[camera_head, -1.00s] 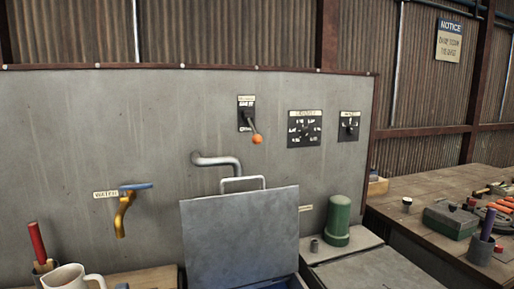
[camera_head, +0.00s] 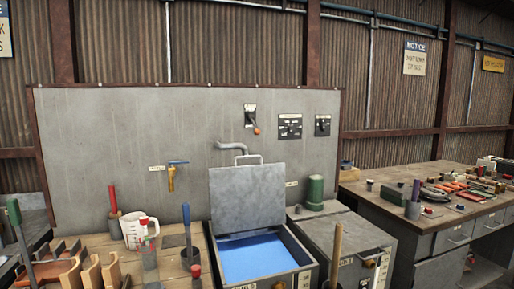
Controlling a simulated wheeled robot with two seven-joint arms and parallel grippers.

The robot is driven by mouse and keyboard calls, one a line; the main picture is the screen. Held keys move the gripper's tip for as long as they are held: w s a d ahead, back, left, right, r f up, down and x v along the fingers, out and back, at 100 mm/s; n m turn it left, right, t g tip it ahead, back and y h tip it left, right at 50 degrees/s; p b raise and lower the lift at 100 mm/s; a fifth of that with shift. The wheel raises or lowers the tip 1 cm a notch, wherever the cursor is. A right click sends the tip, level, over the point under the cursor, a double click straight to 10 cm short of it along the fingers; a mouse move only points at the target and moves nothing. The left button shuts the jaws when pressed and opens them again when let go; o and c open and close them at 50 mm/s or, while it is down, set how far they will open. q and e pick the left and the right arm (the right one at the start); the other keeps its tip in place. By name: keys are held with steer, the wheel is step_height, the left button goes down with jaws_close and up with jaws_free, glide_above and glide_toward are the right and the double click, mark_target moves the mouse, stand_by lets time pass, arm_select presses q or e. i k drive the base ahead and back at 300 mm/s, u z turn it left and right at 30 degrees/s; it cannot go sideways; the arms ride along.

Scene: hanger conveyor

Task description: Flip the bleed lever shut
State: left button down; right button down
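A lever with an orange knob (camera_head: 256,129) sits on a small black plate high on the grey panel (camera_head: 110,130). The lever points down and slightly right. Its plate carries small lettering that I cannot read, so I cannot confirm that it is the bleed lever. A brass tap with a blue handle (camera_head: 178,162) is lower left on the same panel, beside a label. Neither of my grippers is in view.
An open-lidded tank (camera_head: 247,195) holding blue liquid stands before the panel. A green cylinder (camera_head: 315,190) stands on a grey cabinet beside it. A measuring jug (camera_head: 139,232) and upright tools crowd the left bench. A cluttered workbench (camera_head: 440,170) is at right.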

mark_target(250, 117)
steer(key=z, duration=0.85)
steer(key=i, duration=0.5)
steer(key=z, duration=0.4)
